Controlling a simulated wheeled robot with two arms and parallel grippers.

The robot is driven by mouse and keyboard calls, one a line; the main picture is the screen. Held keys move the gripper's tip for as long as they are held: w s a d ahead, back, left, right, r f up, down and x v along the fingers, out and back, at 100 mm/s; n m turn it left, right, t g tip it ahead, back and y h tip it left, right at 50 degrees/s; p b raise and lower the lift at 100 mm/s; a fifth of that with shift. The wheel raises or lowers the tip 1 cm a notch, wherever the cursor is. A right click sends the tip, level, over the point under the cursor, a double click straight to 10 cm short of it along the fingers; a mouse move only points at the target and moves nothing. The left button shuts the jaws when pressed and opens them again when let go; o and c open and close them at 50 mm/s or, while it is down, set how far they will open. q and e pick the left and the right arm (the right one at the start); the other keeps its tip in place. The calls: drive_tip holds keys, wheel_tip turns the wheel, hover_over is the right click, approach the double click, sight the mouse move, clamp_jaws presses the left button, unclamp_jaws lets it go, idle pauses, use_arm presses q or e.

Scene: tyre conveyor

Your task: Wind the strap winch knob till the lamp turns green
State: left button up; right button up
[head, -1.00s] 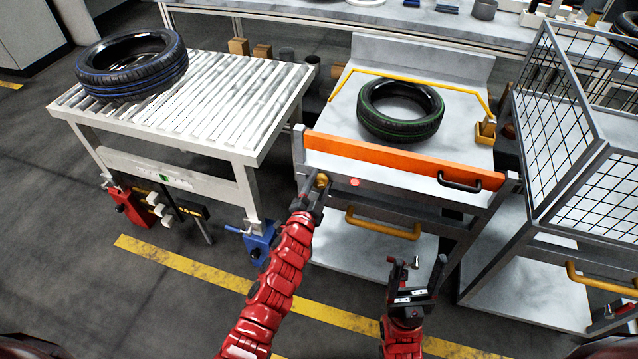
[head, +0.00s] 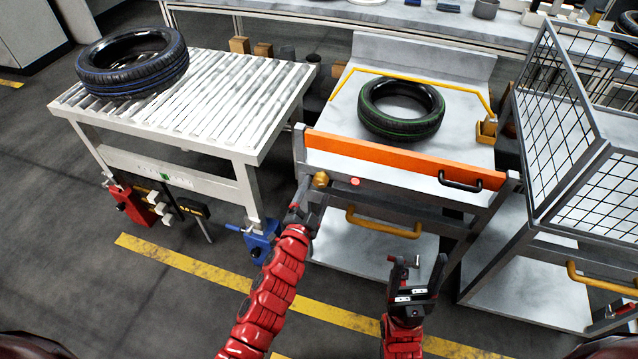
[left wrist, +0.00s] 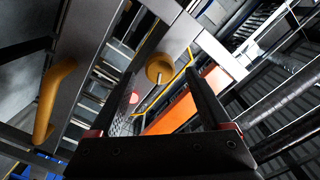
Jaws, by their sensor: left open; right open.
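The yellow winch knob (head: 320,180) sits on the front of the grey cart frame, below the orange board's left end. The lamp (head: 355,182) beside it glows red. My left gripper (head: 312,190) is open just below and in front of the knob. In the left wrist view, the knob (left wrist: 159,68) shows between the open fingers (left wrist: 172,75), toward their far ends, and nothing appears gripped. The red lamp (left wrist: 134,97) shows there too. My right gripper (head: 417,268) is open and empty in front of the cart's lower shelf. The strap is not clearly identifiable.
A green-marked tyre (head: 400,109) lies on the cart behind the orange board (head: 400,160), inside a yellow bar. A yellow handle (head: 383,223) juts out below. A roller table (head: 205,110) with a blue-marked tyre (head: 132,63) stands left, a mesh cage (head: 560,110) right.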

use_arm(q)
drive_tip(key=v, duration=1.3)
drive_tip(key=shift+s+b, duration=0.15)
drive_tip(key=shift+b, duration=0.2)
drive_tip(key=shift+r, duration=0.15)
